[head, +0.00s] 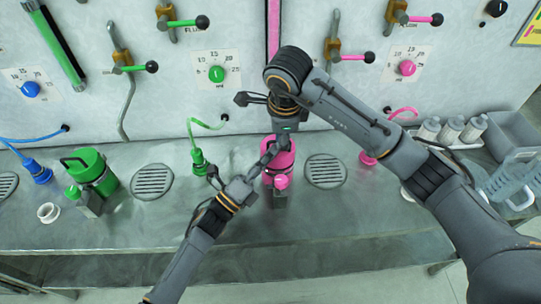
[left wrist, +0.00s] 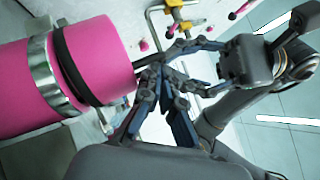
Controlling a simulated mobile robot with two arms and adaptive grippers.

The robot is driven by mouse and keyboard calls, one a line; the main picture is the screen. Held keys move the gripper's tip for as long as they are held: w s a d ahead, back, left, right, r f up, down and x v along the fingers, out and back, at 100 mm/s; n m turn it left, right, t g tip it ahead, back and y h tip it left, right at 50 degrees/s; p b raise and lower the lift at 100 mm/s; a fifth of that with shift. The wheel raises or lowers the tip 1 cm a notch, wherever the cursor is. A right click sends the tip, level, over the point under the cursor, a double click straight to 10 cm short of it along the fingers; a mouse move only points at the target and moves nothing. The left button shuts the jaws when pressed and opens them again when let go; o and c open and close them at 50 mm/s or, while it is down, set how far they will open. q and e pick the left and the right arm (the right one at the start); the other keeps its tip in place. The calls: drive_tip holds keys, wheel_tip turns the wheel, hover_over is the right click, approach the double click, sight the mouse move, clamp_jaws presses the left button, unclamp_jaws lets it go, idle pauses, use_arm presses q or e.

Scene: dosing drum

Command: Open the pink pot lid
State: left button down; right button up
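The pink pot (head: 284,146) stands on the steel bench in the head view. In the left wrist view the pink pot (left wrist: 20,85) lies sideways, with a silver band and a dark band round it near its lid (left wrist: 105,55). My left gripper (head: 268,158) reaches in from the lower left, its fingers at the lid. The fingers of my left gripper (left wrist: 148,90) show by the lid's end. My right gripper (left wrist: 185,48) comes down over the pot, fingers close to the left ones. Overlap hides the lid's handle and any contact, and both finger gaps are unclear.
A green pot (head: 90,166) with a black handle stands at left, beside a small white ring (head: 48,212). Round drain grates (head: 152,182) are set in the bench. White jars (head: 452,130) and clear jugs (head: 508,182) stand at right. Dials and levers line the wall.

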use_arm(q)
drive_tip(key=shift+w+r, duration=0.25)
drive_tip(key=shift+r, duration=0.05)
use_arm(e)
drive_tip(key=shift+f, duration=0.3)
